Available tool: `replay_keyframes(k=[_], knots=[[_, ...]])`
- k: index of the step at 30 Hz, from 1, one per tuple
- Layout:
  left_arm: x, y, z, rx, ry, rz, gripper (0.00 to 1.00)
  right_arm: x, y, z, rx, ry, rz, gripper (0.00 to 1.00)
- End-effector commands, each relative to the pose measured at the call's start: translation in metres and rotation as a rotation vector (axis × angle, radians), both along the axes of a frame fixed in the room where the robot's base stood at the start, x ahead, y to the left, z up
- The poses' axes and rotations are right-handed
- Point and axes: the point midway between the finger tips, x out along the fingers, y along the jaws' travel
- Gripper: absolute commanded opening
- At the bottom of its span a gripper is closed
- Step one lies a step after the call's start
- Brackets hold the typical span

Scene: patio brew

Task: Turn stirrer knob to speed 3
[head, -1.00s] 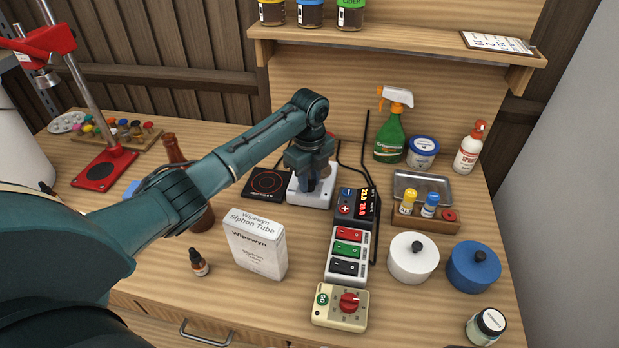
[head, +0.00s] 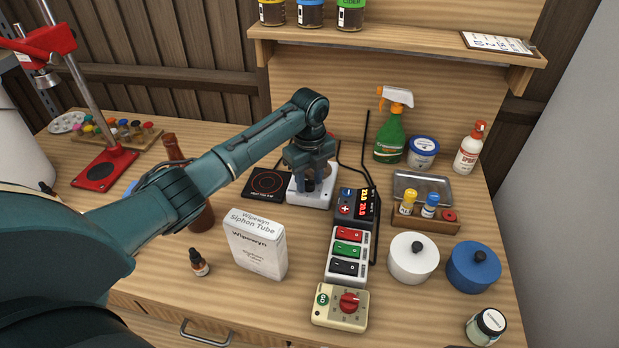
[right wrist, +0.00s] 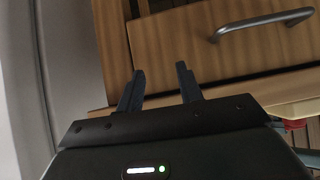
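The stirrer is a low unit with a black plate marked with a red ring (head: 268,184) and a white front section (head: 297,197), at the middle back of the bench in the head view. My left gripper (head: 310,184) points down over the white section, with its fingertips at or just above it. The fingers and wrist cover the spot below, so the stirrer knob and its speed marks are hidden. I cannot tell whether the fingers hold the knob. My right gripper (right wrist: 160,92) is open and empty in the right wrist view, in front of a wooden drawer.
A white carton (head: 256,247) and brown bottle (head: 199,217) stand near my left forearm. A drawer handle (right wrist: 262,24) is near my right gripper.

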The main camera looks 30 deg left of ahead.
Motion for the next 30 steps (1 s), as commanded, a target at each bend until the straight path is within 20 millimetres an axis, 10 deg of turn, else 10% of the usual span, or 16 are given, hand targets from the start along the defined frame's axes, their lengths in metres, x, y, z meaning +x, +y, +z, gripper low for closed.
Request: replay_keyframes(k=[14, 30], knots=[[0.000, 0.000, 0.009, 0.000, -0.001, 0.000, 0.45, 0.000, 0.000, -0.002, 0.000, 0.000, 0.000, 0.36], [0.000, 0.000, 0.116, -0.001, -0.002, 0.000, 0.45, 0.004, 0.002, -0.002, 0.014, -0.020, -0.007, 0.36]])
